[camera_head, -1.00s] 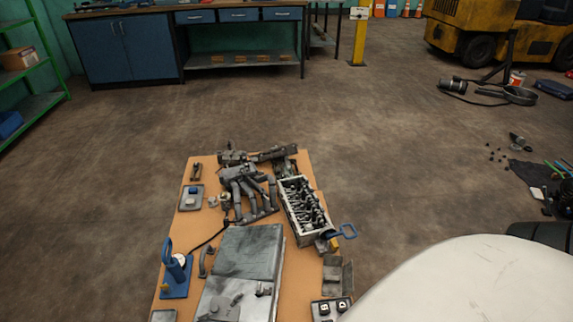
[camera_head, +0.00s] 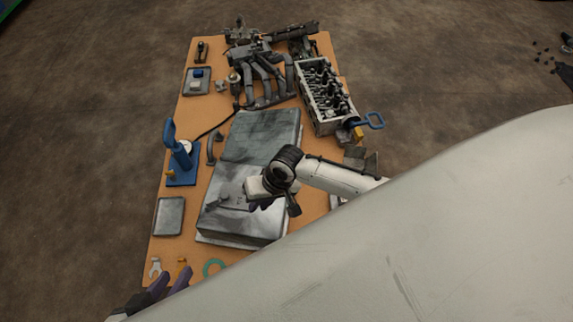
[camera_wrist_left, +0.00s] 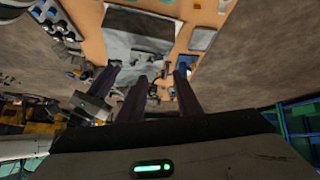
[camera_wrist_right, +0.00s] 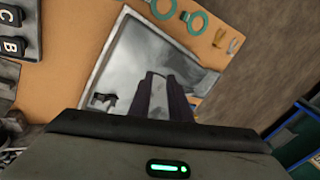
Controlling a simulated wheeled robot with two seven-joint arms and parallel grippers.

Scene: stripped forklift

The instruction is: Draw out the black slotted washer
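I cannot pick out a black slotted washer in any view. My left gripper (camera_head: 168,282) shows at the lower left of the head view, by the table's near end; its dark fingers stand apart with nothing between them, as in the left wrist view (camera_wrist_left: 160,85). My right gripper (camera_head: 262,204) is above the large grey metal plate or cover (camera_head: 262,140); its fingers are partly hidden behind its wrist. In the right wrist view its fingers (camera_wrist_right: 164,78) lie together over the grey plate (camera_wrist_right: 140,55), with nothing visible between them. My white body hides the lower right.
The orange-brown table top (camera_head: 180,222) holds a blue hand press (camera_head: 183,160), a grey tray (camera_head: 169,216), a teal ring (camera_head: 213,268), a wrench (camera_head: 155,267), a cylinder head (camera_head: 325,97) and a manifold (camera_head: 265,75). A blue handle (camera_head: 373,121) overhangs the right edge.

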